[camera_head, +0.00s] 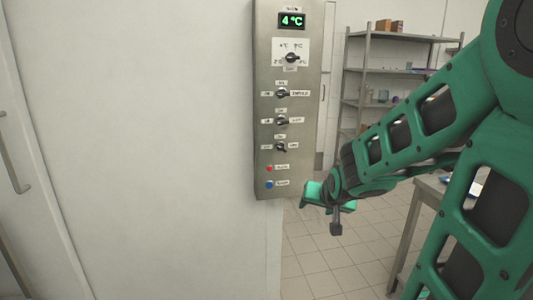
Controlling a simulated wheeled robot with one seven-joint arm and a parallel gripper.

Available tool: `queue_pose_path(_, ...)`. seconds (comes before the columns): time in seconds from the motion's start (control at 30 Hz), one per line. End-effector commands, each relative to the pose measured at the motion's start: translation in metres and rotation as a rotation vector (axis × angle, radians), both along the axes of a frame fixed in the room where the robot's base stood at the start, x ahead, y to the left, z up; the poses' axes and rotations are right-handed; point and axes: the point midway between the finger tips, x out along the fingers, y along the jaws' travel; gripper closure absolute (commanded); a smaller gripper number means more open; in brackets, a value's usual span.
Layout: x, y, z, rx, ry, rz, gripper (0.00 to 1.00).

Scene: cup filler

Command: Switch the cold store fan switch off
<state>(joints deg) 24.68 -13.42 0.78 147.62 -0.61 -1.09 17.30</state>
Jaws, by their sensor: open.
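A steel control panel (264,160) hangs on the white wall, with a green "4 °C" display (292,20) at the top. Below a larger dial (292,57) sit three black rotary switches: an upper one (282,94), a middle one (282,121) and a lower one (281,147). Their small labels are too blurred to read surely, so I cannot tell which is the fan switch. My gripper (320,207) is open and empty, just right of the panel's lower end and below the switches. It appears apart from the panel.
A red button (269,168) and a blue button (269,184) are low on the panel. A steel shelf rack (400,71) stands at the back. A steel table (430,187) is at the right, partly behind my arm. The tiled floor (325,265) below my gripper is clear.

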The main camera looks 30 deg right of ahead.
Motion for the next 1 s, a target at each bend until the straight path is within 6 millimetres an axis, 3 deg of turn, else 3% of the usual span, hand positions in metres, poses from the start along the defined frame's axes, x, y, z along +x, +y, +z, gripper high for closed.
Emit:
queue_pose_path(0.1,0.043,0.001,0.015,0.001,-0.184,-0.007,0.44)
queue_pose_path(0.2,0.074,0.004,0.033,0.016,-0.349,-0.014,0.44)
queue_pose_path(0.33,0.102,0.009,0.058,0.049,-0.549,-0.022,0.44)
queue_pose_path(0.6,0.122,0.014,0.094,0.109,-0.806,-0.036,0.44)
queue_pose_path(0.77,0.129,0.013,0.099,0.119,-0.843,-0.037,0.44)
queue_pose_path(1.0,0.163,0.003,0.099,0.12,-0.842,-0.037,0.44)
